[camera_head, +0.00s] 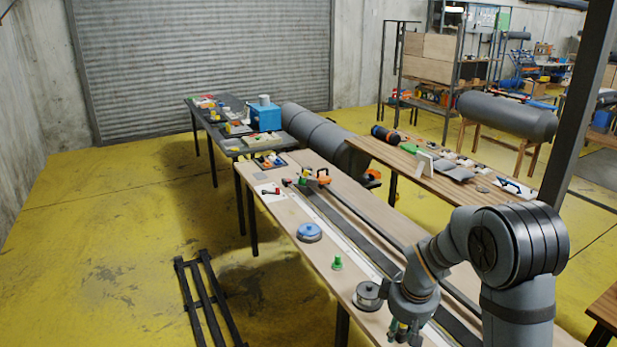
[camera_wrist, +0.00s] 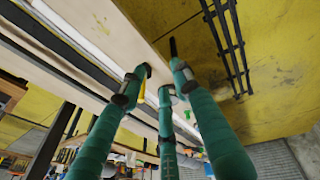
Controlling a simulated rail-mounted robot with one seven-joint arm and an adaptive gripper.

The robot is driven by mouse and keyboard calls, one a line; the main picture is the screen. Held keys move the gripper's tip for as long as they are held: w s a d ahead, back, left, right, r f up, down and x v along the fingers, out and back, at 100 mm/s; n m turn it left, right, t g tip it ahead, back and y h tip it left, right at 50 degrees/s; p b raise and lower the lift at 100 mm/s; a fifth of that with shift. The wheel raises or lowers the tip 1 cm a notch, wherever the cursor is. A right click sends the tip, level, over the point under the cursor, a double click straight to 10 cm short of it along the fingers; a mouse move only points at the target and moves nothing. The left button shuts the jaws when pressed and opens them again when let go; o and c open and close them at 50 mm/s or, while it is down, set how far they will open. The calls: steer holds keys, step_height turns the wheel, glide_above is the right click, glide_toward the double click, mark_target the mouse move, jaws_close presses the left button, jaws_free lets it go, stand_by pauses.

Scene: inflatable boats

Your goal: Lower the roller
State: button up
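My gripper (camera_head: 402,333) is at the bottom of the head view, low near the table's front edge and partly cut off by the frame. In the wrist view its green fingers (camera_wrist: 163,78) reach forward, with visible gaps between their dark-banded tips. A thin yellow piece (camera_wrist: 140,95) shows beside the left finger; I cannot tell whether it is held or behind. No roller is clearly recognisable in the fingers.
On the long table stand a metal canister (camera_head: 368,295) close left of my gripper, a green piece (camera_head: 337,263) and a blue round object (camera_head: 309,232). Dark strips (camera_head: 355,228) run along it. A black rack (camera_head: 208,300) lies on the open yellow floor.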

steer(key=w+a+m+b, duration=0.1)
steer(key=w+a+m, duration=0.1)
steer(key=w, duration=0.1)
steer(key=w+a+m, duration=0.2)
steer(key=w, duration=0.2)
steer(key=w+a+m+b, duration=0.1)
steer(key=w+a, duration=0.2)
steer(key=w, duration=0.1)
steer(key=shift+w+f+m+h+b, duration=0.2)
steer(key=shift+m+h+b, duration=0.1)
steer(key=shift+m+b, duration=0.1)
steer(key=c, duration=0.4)
steer(key=w+a+m, duration=0.3)
steer(key=w+a+r+m+b, duration=0.1)
steer(key=w, duration=0.1)
steer(key=shift+a+r+m+t+h, duration=0.1)
steer(key=shift+a+m+t+h, duration=0.2)
steer(key=shift+a, duration=0.05)
jaws_close()
steer(key=shift+w+a+r+m, duration=0.15)
steer(key=shift+r+m, duration=0.05)
steer(key=shift+m, duration=0.1)
